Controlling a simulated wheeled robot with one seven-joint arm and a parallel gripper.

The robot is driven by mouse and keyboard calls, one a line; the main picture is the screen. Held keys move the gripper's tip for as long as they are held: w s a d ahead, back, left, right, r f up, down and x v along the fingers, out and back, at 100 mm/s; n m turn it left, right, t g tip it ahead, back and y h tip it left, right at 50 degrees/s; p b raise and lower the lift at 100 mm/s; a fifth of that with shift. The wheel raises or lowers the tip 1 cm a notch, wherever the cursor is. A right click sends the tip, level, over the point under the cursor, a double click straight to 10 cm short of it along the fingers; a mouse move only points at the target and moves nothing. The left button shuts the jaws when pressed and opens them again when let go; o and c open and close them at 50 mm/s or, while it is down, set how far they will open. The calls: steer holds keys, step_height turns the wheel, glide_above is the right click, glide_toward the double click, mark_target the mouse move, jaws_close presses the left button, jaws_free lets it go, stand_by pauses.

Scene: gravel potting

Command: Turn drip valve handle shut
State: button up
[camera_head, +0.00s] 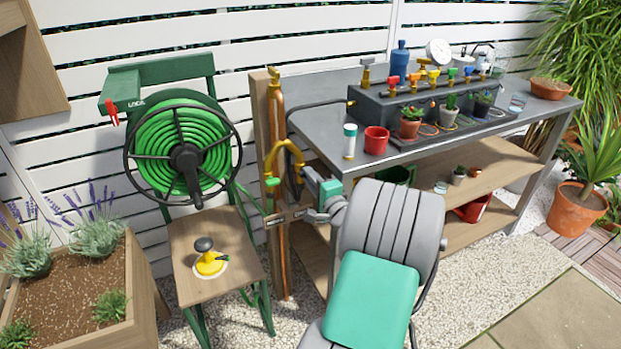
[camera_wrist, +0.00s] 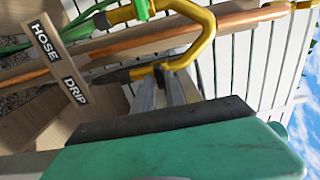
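My gripper (camera_head: 308,190) is at the wooden post, beside the yellow arched pipe (camera_head: 286,150). In the wrist view its two grey fingers (camera_wrist: 164,88) point at the lower end of the yellow pipe (camera_wrist: 200,45), with a narrow gap between them. The fingertips overlap the fitting where a dark hose (camera_wrist: 115,75) meets the pipe. I cannot tell whether they touch or grip anything. The drip valve handle cannot be made out; the fingers may hide it. A sign (camera_wrist: 60,62) reads HOSE and DRIP. A green lever (camera_wrist: 142,9) sits on the other branch, at the HOSE end.
A copper pipe (camera_head: 275,110) runs up the post. The grey bench (camera_head: 330,137) stands to the right, with a red cup (camera_head: 376,140) and white bottle (camera_head: 349,141) near its edge. A hose reel (camera_head: 183,150) and small wooden table (camera_head: 215,262) are at left.

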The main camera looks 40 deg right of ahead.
steer(key=o, duration=0.3)
steer(key=shift+o, duration=0.2)
steer(key=v, duration=0.7)
steer(key=shift+s+p, duration=0.35)
steer(key=shift+s, duration=0.05)
steer(key=shift+a+r, duration=0.15)
steer(key=shift+a, duration=0.1)
steer(key=w+a+r+n+g+y+p, duration=0.25)
steer(key=a+n+p, duration=0.25)
steer(key=a, duration=0.3)
steer(key=w+a+r+n+g+y+p, duration=0.2)
steer(key=a+r+n+g+y+p, duration=0.15)
steer(key=a, duration=0.45)
steer(key=w+a+r+n+g+y+p, duration=0.2)
steer(key=a+n+p, duration=0.4)
steer(key=a, duration=0.2)
steer(key=s+a+r+n+g+h+p, duration=0.1)
steer(key=s+a+r+n+g+p, duration=0.2)
steer(key=s+a+r+p, duration=0.1)
steer(key=s+a+r+n+g+h+p, duration=0.2)
steer(key=s+a+r+n+g+p, duration=0.1)
steer(key=s+r, duration=0.5)
steer(key=s+a+n+p, duration=0.1)
steer(key=s+a+p, duration=0.1)
steer(key=p, duration=0.1)
steer(key=shift+s+a+r, duration=0.2)
steer(key=shift+s+a, duration=0.1)
steer(key=shift+s, duration=0.1)
